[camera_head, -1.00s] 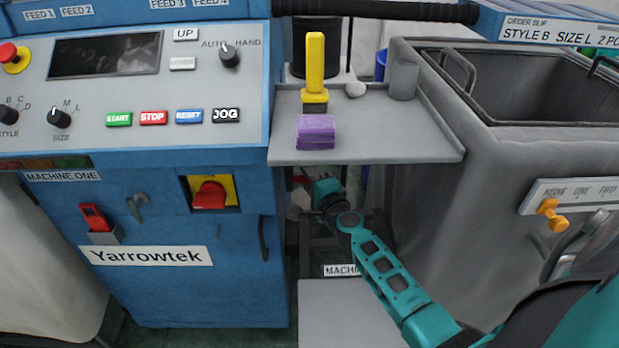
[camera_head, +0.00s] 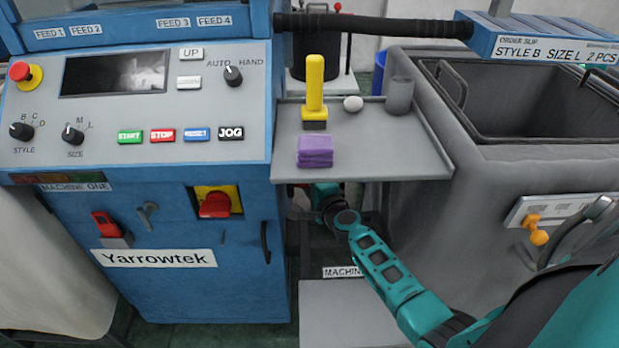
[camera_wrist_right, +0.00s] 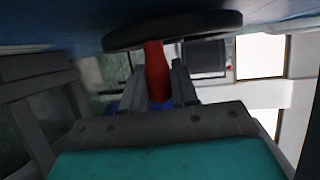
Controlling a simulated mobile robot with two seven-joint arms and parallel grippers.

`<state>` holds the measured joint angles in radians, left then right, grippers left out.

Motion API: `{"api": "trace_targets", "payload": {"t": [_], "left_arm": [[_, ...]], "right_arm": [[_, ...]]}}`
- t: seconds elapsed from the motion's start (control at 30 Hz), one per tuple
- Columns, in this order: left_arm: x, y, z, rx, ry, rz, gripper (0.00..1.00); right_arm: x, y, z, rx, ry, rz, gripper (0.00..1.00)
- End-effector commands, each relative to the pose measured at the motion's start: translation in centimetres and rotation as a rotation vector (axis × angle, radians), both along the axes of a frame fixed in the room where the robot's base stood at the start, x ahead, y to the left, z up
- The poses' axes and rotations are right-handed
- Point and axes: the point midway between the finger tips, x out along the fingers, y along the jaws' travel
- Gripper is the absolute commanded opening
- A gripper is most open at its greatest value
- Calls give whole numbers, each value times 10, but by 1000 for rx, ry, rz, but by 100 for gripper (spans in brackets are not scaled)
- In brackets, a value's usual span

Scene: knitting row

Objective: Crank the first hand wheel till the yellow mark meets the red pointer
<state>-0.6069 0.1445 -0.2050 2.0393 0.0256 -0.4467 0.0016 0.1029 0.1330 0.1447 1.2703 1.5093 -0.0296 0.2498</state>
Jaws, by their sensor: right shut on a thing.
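In the right wrist view, a dark round wheel (camera_wrist_right: 195,27) sits close against a blue surface at the top. A red handle (camera_wrist_right: 154,72) hangs from its underside. My right gripper (camera_wrist_right: 158,88) is shut on this red handle, one finger on each side. In the head view my right arm reaches under the grey shelf (camera_head: 370,166) beside the blue machine (camera_head: 235,285), where the gripper and wheel are hidden. I see neither the yellow mark nor the red pointer. My left gripper is not in view.
A grey bin (camera_head: 500,190) stands to the right. Room around the forearm is narrow.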

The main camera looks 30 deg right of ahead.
Motion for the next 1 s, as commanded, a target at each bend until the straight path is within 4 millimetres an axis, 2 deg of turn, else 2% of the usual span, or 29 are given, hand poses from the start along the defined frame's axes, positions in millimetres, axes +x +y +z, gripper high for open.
{"api": "trace_targets", "payload": {"t": [0.23,0.27,0.43,0.77,0.87,1.0], "left_arm": [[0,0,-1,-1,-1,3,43],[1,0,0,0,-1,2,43],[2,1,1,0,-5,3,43],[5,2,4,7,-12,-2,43],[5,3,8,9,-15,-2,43],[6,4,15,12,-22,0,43]], "right_arm": [[0,-1,0,0,-2,-1,0],[0,-1,0,0,-2,-2,32],[0,0,0,0,-2,-1,48],[-3,0,1,0,-1,0,49],[-12,2,3,1,0,-1,49],[-36,5,8,0,1,-1,49]]}}
